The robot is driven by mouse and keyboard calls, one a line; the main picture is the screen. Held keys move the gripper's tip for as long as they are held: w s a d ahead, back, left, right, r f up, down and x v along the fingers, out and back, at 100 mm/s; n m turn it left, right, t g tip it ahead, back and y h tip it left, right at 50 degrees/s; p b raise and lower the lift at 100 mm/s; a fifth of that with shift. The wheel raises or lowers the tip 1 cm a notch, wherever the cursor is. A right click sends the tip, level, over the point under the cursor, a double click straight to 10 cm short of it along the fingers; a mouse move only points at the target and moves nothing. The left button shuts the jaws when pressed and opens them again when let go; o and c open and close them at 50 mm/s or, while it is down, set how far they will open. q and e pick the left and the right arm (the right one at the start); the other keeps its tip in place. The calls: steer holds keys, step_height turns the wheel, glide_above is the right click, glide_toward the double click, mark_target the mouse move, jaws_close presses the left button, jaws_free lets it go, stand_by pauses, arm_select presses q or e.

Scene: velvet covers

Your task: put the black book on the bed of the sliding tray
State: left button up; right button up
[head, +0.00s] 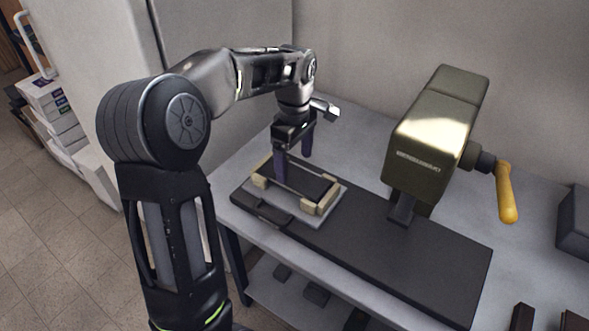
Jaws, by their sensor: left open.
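The sliding tray (328,213) is a light grey plate with pale wooden corner blocks, at the left end of a long dark base. A flat black slab, which looks like the black book (309,184), lies on its bed between the blocks. My left gripper (294,166) is over the tray's far left part, pointing down. Its two dark fingers are apart, with nothing seen held between them. The near finger hides part of the slab, and I cannot tell whether the fingertips touch it. My right gripper is not in view.
A olive-green press head (432,140) with a yellow handle (506,192) stands over the dark base (420,262) to the right. Dark reddish blocks (522,317) lie at the grey table's (355,130) front right. A dark grey box (574,225) is at the right edge.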

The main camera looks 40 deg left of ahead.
mark_target(295, 177)
arm_select(q)
step_height(295, 177, up, 8)
steer(key=shift+p, duration=0.4)
